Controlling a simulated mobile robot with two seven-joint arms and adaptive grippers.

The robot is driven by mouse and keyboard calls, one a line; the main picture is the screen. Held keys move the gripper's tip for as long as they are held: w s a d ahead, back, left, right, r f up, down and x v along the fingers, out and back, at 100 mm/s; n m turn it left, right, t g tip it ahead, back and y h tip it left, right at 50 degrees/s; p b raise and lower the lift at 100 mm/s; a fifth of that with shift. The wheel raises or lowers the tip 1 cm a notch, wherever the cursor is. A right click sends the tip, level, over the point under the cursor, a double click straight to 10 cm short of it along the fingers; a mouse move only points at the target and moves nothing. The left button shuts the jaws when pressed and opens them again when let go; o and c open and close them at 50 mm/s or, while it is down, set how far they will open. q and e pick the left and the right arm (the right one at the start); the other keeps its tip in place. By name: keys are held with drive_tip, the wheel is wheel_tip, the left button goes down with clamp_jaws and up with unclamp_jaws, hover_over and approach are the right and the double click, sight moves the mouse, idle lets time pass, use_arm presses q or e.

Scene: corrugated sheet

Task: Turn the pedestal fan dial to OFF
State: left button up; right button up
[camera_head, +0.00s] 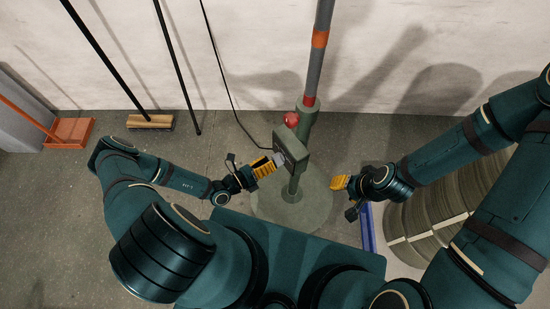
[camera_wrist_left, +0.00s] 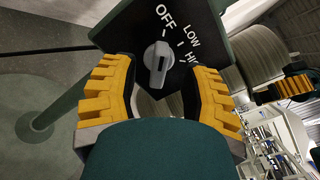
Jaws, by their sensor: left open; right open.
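The fan's control box (camera_head: 293,146) is a dark box on the pedestal in the head view. In the left wrist view, its dark panel (camera_wrist_left: 215,22) reads OFF, LOW and HI. The grey dial (camera_wrist_left: 158,64) has a raised ridge running nearly upright, its upper end roughly toward the OFF mark; which end is the pointer is hard to tell. My left gripper (camera_head: 272,163) is at the box, its yellow fingers (camera_wrist_left: 161,76) open on either side of the dial with gaps visible. My right gripper (camera_head: 340,183) is empty, to the right of the pedestal.
The fan's pole (camera_head: 317,60) and round base (camera_head: 306,211) stand before a pale wall. A red knob (camera_head: 291,119) sits above the box. A large ribbed coil (camera_head: 425,220) stands at the right. A broom (camera_head: 150,121) and orange dustpan (camera_head: 70,132) are at the left.

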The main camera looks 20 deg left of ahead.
use_arm(q)
drive_tip(key=v, duration=0.8)
drive_tip(key=shift+s, duration=0.2)
